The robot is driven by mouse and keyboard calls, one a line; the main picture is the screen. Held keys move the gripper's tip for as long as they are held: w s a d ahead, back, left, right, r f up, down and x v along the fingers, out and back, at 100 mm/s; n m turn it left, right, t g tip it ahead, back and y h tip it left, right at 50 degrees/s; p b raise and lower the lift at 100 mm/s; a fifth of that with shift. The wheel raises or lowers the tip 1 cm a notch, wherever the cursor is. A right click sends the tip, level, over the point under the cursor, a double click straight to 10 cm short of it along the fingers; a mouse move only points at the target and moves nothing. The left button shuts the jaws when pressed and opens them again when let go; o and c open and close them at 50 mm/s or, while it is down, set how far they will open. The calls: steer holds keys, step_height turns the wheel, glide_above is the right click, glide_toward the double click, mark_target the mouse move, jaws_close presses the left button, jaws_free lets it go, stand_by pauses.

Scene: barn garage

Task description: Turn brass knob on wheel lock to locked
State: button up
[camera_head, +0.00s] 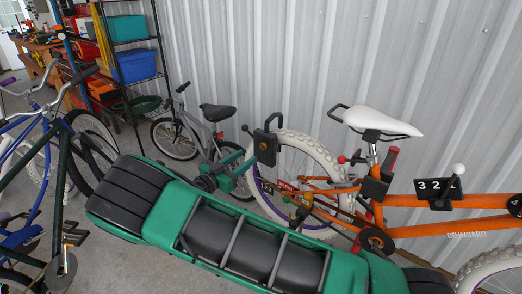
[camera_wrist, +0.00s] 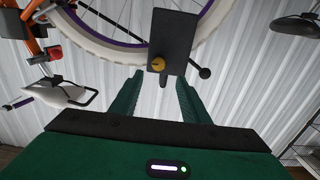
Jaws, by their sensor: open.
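The wheel lock is a black box (camera_head: 265,151) beside the white rear tyre of the orange bike, with a small brass knob (camera_head: 264,146) on its face. In the wrist view the lock (camera_wrist: 175,32) is upper centre and its brass knob (camera_wrist: 158,65) sits near its lower edge. A black lever with a ball end (camera_wrist: 204,72) sticks out beside the lock. My gripper (camera_wrist: 158,78) is open, its green fingers pointing at the knob, one on each side in the picture. I cannot tell whether either touches it. In the head view my gripper (camera_head: 240,165) is just left of the lock.
The orange bike (camera_head: 430,201) with a white saddle (camera_head: 383,118) stands against the corrugated wall. A number plate (camera_head: 438,187) with a white ball lever is on its frame. A grey bike (camera_head: 190,132) stands behind my arm, and several bikes (camera_head: 65,160) stand at left. Shelves (camera_head: 135,60) are at back left.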

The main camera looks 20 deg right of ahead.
mark_target(262, 146)
steer(key=x, duration=0.8)
steer(key=shift+w+d, duration=0.1)
steer(key=shift+d, duration=0.1)
